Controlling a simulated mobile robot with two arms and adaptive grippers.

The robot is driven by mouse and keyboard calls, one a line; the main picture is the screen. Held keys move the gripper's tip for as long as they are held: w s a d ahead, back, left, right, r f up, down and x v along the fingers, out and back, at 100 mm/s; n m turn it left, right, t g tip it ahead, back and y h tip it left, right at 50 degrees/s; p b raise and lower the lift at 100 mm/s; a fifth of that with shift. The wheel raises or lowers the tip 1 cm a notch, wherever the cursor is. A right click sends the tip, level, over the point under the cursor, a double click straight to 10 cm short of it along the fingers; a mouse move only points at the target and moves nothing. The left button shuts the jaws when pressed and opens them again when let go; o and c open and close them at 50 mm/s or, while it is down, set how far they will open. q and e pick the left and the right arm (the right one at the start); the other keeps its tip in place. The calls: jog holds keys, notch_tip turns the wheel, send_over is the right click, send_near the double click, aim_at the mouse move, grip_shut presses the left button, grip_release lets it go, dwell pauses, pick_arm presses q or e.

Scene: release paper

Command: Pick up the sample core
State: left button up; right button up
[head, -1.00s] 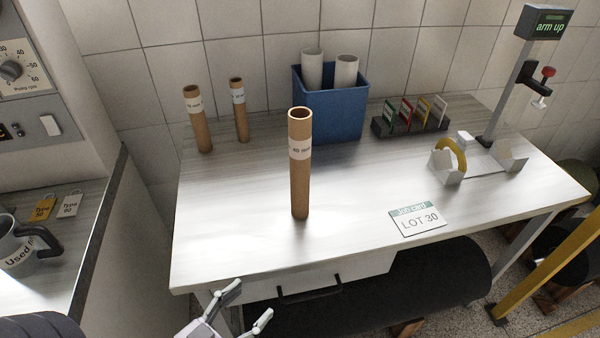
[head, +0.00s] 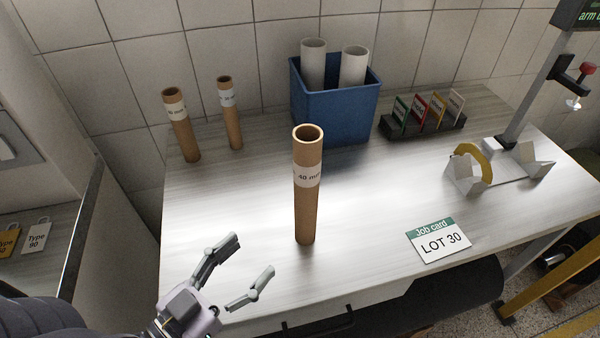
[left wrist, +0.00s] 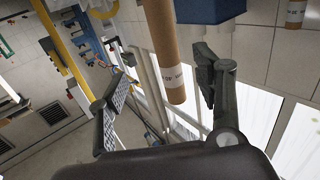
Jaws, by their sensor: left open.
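A brown cardboard core (head: 307,215) with a white label reading 40 mm stands upright on the table, and it also shows in the left wrist view (left wrist: 162,35). Two more brown cores stand at the back left, one (head: 183,135) thicker and one (head: 231,120) thinner; their labels are too small to read surely. My left gripper (head: 251,257) is open and empty, at the table's front edge, left of and nearer than the 40 mm core. In the left wrist view that core shows beyond and between the spread fingers, apart from them. My right gripper is out of view.
A blue bin (head: 335,105) with two pale tubes stands behind the core. A rack of coloured cards (head: 424,125), a white cradle (head: 465,180) with a yellow ring and a LOT 30 job card (head: 438,241) are to the right. The table's left front is clear.

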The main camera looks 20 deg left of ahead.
aim_at(299, 203)
pick_arm(q)
jog(key=p+x, duration=0.1)
jog(key=x, duration=0.9)
jog(key=shift+w+d+r+p, duration=0.1)
jog(key=shift+w+r+p, duration=0.05)
jog(key=shift+w+p, duration=0.2)
jog(key=shift+w+d, duration=0.25)
jog(key=shift+w, duration=0.45)
jog(key=shift+w+r+p, duration=0.1)
jog(key=shift+w+p, duration=0.2)
jog(key=shift+w, duration=0.15)
jog(key=p+x, duration=0.1)
jog(key=x, duration=0.3)
jog(key=shift+w+r, duration=0.15)
jog(key=shift+w, duration=0.1)
jog(key=shift+s, duration=0.1)
jog(key=shift+c, duration=0.5)
